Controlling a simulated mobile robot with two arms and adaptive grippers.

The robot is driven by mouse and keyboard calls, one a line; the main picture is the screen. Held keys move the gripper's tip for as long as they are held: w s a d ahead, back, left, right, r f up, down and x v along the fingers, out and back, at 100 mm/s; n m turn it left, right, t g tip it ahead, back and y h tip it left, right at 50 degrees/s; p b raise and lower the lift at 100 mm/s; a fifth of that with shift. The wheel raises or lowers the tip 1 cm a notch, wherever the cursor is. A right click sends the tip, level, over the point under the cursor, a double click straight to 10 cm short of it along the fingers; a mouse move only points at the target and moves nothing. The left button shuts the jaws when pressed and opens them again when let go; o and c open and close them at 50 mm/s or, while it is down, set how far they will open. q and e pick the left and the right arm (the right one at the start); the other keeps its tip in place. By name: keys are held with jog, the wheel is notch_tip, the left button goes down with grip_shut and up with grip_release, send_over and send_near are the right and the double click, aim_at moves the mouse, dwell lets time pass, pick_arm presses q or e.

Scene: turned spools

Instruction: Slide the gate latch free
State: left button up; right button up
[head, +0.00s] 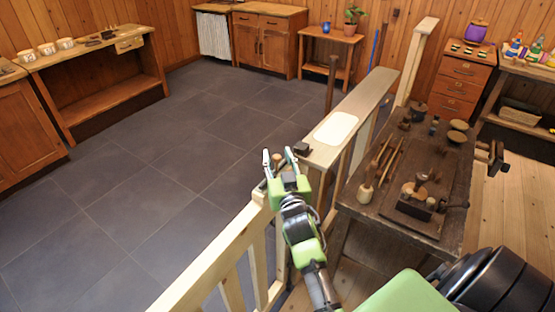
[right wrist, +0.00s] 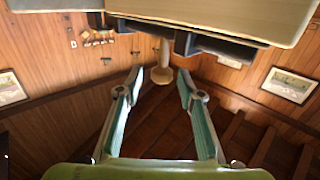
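The gate (head: 352,98) has a broad wooden top with a pale patch. A small dark block (head: 301,148), perhaps part of the latch, sits at its near end beside the railing (head: 232,243). My right gripper (head: 278,157) is at this near end, just left of the block, with its two fingers apart. In the right wrist view a pale turned knob (right wrist: 161,76) on a short stem shows between the open fingertips, below dark metal latch parts (right wrist: 215,48). I cannot tell whether the fingers touch it. My left gripper is not in view.
A dark workbench (head: 350,203) with turning tools and wooden pieces stands right of the gate. A wooden post (head: 421,50) rises at the gate's far end. The tiled floor (head: 150,160) left of the gate is clear.

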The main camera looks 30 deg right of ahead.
aim_at(277, 159)
jog(key=r, duration=0.9)
jog(key=shift+a+r, duration=0.2)
jog(key=shift+r, duration=0.05)
